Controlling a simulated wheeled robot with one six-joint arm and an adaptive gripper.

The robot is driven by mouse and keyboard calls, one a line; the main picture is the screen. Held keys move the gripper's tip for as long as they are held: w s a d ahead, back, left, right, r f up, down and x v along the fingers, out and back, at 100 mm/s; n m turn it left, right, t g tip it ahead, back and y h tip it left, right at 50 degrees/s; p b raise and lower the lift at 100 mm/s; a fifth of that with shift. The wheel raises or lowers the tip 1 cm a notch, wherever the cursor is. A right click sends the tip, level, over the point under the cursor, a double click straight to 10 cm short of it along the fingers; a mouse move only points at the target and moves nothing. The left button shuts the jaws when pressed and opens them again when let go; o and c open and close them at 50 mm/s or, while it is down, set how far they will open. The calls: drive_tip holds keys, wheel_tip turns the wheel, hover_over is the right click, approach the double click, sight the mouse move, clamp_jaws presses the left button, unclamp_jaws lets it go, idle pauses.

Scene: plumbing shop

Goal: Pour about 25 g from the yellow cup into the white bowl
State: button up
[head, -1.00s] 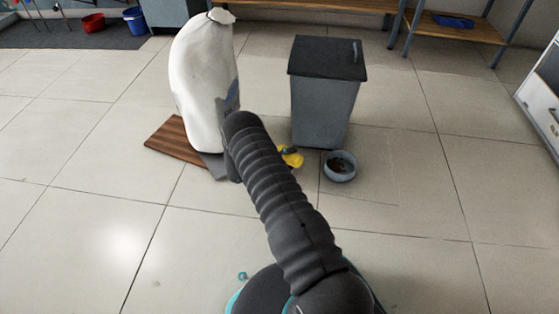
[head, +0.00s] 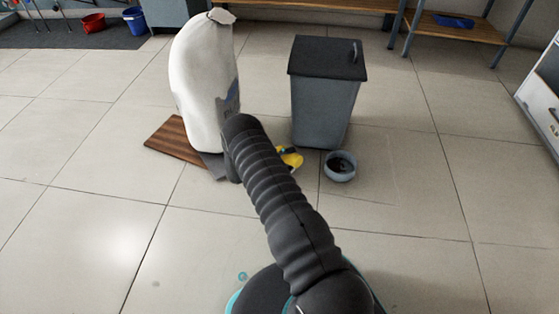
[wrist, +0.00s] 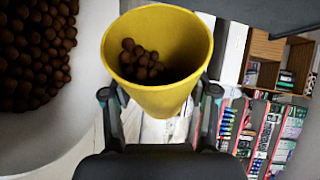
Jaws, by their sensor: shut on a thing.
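The yellow cup (wrist: 158,98) is between the two fingers of my gripper (wrist: 159,94), which is shut on it. Its mouth faces the wrist camera, and several brown balls (wrist: 142,62) lie inside. The white bowl (wrist: 75,150) fills the left of the wrist view and holds many brown balls (wrist: 35,50). In the head view the bowl (head: 340,174) looks grey and stands on the floor, with dark contents. The cup (head: 292,160) shows just left of it, apart from it in the picture. My arm hides most of my gripper there.
A grey bin (head: 323,105) with a dark lid stands behind the bowl. A large white sack (head: 200,85) stands at the left by a brown wooden board (head: 172,141). The tiled floor right of the bowl is clear. Shelves (head: 462,30) stand at the back right.

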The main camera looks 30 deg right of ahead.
drive_tip(key=shift+w+a+r+n+h, duration=0.1)
drive_tip(key=shift+w+r+n+h, duration=0.25)
drive_tip(key=shift+n, duration=0.35)
idle(2.2)
